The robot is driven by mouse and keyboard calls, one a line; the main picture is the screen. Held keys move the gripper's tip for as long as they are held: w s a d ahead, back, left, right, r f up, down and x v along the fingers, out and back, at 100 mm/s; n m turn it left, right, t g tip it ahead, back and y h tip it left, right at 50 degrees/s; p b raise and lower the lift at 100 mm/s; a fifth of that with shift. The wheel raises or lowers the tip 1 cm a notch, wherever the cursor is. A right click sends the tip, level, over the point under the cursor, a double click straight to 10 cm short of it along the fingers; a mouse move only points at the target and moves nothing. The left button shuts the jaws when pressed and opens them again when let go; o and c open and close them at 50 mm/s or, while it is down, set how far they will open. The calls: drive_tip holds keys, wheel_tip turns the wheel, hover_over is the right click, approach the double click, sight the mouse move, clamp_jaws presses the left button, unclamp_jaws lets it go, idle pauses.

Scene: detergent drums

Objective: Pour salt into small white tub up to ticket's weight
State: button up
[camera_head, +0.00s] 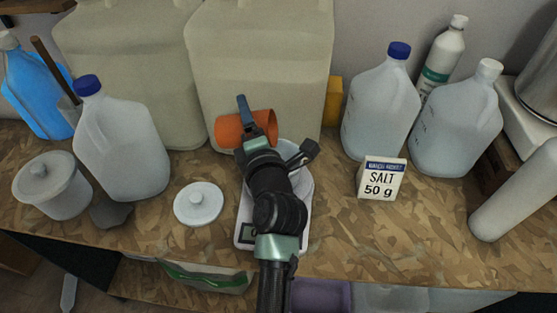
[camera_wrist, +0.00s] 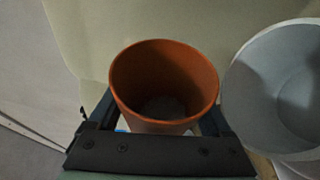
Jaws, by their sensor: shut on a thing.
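My gripper (camera_head: 254,132) is shut on an orange cup (camera_head: 230,131), with a finger on each side of it in the wrist view (camera_wrist: 160,124). The cup looks tipped well over in the head view. A pale patch shows deep inside the cup (camera_wrist: 165,62), perhaps salt. The small white tub (camera_head: 303,183) stands on a white scale (camera_head: 243,228), partly hidden by my arm. In the wrist view the tub (camera_wrist: 270,75) is right of the cup; its visible inside looks bare. The scale's reading is not legible. The ticket (camera_head: 382,180) reads "SALT 50 g".
A white lid (camera_head: 199,203) lies left of the scale. A lidded white tub (camera_head: 52,187) and a blue-capped jug (camera_head: 122,150) stand further left. Large beige drums (camera_head: 262,65) stand behind. Two jugs (camera_head: 381,110) (camera_head: 459,120) stand right, and a white cylinder (camera_head: 515,193) lies near the right edge.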

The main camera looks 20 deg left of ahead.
drive_tip(key=shift+d+m+b, duration=0.15)
drive_tip(key=shift+m+b, duration=0.15)
drive_tip(key=shift+b, duration=0.1)
drive_tip(key=b, duration=0.2)
drive_tip(key=shift+w+d+f+m+b, duration=0.1)
drive_tip(key=shift+f+m+b, duration=0.2)
drive_tip(key=shift+m, duration=0.1)
drive_tip(key=shift+r+t+y, duration=0.25)
drive_tip(key=shift+t+y, duration=0.05)
drive_tip(key=shift+f+m+b, duration=0.1)
drive_tip(key=shift+m+b, duration=0.2)
drive_tip(key=shift+b, duration=0.15)
drive_tip(key=shift+w+d+r+m+t+y+b, duration=0.15)
drive_tip(key=shift+d+r+m+t+b, duration=0.25)
drive_tip(key=shift+m+b, duration=0.75)
drive_tip(key=shift+w+d+r+m+t+y+b, duration=0.15)
drive_tip(key=shift+d+r+m+t+b, duration=0.2)
drive_tip(key=shift+m+b, duration=0.75)
idle(1.5)
drive_tip(key=shift+s+n, duration=0.1)
drive_tip(key=shift+n, duration=0.35)
